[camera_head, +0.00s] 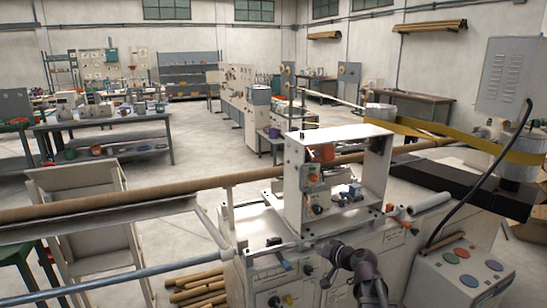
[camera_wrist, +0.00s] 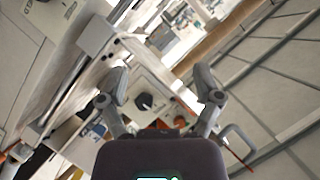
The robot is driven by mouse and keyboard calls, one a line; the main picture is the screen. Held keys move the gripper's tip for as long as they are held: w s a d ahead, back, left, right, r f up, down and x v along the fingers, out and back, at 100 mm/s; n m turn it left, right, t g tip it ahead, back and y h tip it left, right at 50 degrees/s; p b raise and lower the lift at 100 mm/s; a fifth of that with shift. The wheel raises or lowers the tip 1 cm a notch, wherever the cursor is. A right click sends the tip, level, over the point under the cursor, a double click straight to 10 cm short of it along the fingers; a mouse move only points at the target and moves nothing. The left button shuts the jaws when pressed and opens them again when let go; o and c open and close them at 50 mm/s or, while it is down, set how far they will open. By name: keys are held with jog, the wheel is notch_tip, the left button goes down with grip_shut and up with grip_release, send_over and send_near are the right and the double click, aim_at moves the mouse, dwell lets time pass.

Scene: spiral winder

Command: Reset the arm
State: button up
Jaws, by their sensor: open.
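My gripper (camera_wrist: 160,84) is open in the wrist view, with its two grey fingers spread wide and nothing between them. Behind the gap, a pale machine panel with a black knob (camera_wrist: 145,101) shows. In the head view, my dark grey arm end (camera_head: 350,262) is at the bottom centre, in front of the white spiral winder (camera_head: 270,262). It overlaps the machine's front in the picture, and I cannot tell how far it stands from the panel.
A long brown cardboard tube (camera_head: 110,205) runs through the winder's upright white frame (camera_head: 293,185). A yellow belt (camera_head: 470,140) and a black cable lie to the right. A control box with coloured buttons (camera_head: 462,278) stands at the lower right. Loose tubes (camera_head: 200,288) lie on the floor.

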jog(key=s+a+f+n+g+h+p, duration=0.2)
jog(key=s+f+g+h+p, duration=0.15)
jog(key=s+g, duration=0.45)
jog(key=s+d+f+g+h+p, duration=0.1)
jog(key=s+d+h, duration=0.1)
jog(key=s, duration=0.4)
jog(key=s+d+f+g+h+p, duration=0.1)
jog(key=s+d+h, duration=0.2)
jog(key=s, duration=0.3)
jog(key=shift+s+d+m+g+p, duration=0.15)
jog(key=shift+s+m+g+p, duration=0.15)
jog(key=shift+p, duration=0.05)
